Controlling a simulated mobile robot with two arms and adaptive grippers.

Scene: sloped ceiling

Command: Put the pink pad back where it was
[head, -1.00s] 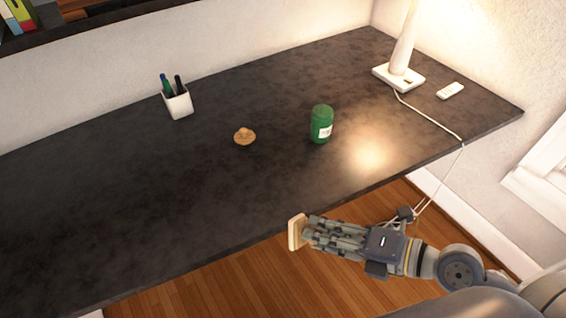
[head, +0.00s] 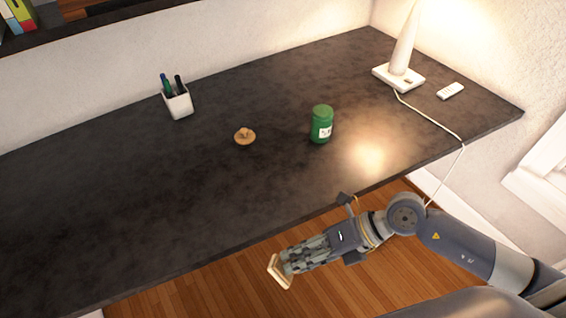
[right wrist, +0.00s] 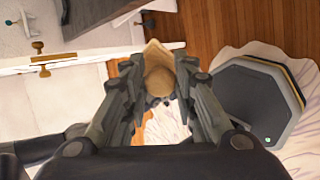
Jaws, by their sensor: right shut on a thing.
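My right gripper (head: 287,266) is shut on a pale tan square piece (head: 279,271), held in the air over the wooden floor, beyond the desk's front edge. In the right wrist view, the same piece (right wrist: 156,54) is gripped by a rounded knob between the fingers. No clearly pink pad shows; the held piece looks tan rather than pink. A small round tan object with a knob (head: 245,137) lies on the dark desk (head: 110,190), left of a green jar (head: 321,124). My left gripper is not in view.
A white pen cup (head: 178,103) stands near the wall. A white lamp (head: 400,72), its cord and a white remote (head: 451,91) are at the far right. The desk's left and front areas are clear. White drawers (right wrist: 70,87) show in the wrist view.

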